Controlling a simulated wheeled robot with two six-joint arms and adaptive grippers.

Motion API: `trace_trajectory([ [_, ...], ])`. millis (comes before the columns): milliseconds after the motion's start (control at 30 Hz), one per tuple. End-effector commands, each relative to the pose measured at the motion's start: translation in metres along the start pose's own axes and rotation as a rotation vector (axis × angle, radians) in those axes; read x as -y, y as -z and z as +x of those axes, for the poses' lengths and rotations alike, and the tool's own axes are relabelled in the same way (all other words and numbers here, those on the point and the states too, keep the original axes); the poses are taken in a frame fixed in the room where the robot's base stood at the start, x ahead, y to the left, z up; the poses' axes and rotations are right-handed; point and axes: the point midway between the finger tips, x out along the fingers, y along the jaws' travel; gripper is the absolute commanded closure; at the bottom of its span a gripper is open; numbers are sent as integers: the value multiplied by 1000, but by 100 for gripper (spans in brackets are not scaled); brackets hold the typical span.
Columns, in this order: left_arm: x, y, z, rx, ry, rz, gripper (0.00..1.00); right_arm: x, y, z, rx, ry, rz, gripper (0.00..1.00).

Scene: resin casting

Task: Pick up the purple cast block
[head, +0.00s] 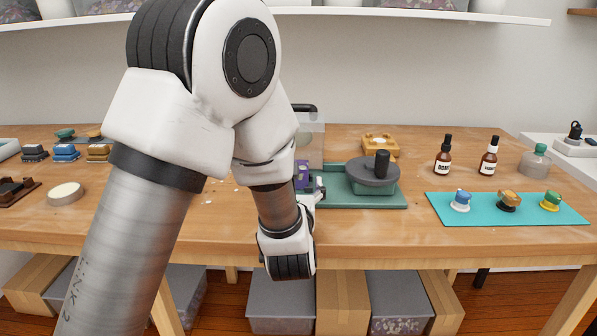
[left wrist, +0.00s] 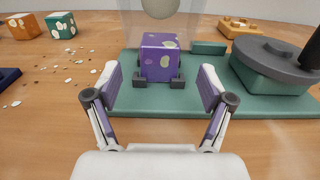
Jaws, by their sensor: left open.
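The purple cast block (left wrist: 160,58) has pale yellow and white spots and stands at the left part of a green board (left wrist: 205,104). In the left wrist view it is centred ahead, between and just beyond the fingers of my left gripper (left wrist: 165,88). The gripper is open, with a finger to each side, and I see no contact with the block. Small dark pieces sit at the block's lower front corners. In the head view the purple block (head: 302,175) is mostly hidden behind my left arm. My right gripper is in neither view.
A grey-lidded green pot (head: 374,175) stands right of the block on the board. A clear container (left wrist: 160,20) is close behind the block. Orange (left wrist: 24,27) and green (left wrist: 61,25) cubes stand at far left.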

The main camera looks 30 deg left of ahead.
Motion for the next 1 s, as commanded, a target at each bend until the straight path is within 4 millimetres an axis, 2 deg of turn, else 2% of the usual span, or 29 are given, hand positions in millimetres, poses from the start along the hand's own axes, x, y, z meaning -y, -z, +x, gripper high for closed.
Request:
trace_trajectory([
  [133, -1, -3, 19, -3, -2, -3, 19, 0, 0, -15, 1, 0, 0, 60],
  [433, 0, 2, 68, 0, -2, -2, 19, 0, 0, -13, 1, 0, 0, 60],
  [533, 0, 2, 76, -1, -1, -1, 19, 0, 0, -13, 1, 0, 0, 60],
  [700, 0, 2, 76, -2, 0, 1, 19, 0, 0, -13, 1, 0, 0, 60],
  [767, 0, 2, 76, -2, 0, 1, 36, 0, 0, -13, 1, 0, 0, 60],
  [900, 0, 2, 76, -1, 0, 1, 86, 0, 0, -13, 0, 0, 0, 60],
  [967, 0, 2, 76, -1, 0, 1, 88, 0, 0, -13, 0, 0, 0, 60],
  [1000, 0, 2, 76, -1, 0, 1, 95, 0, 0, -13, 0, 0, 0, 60],
])
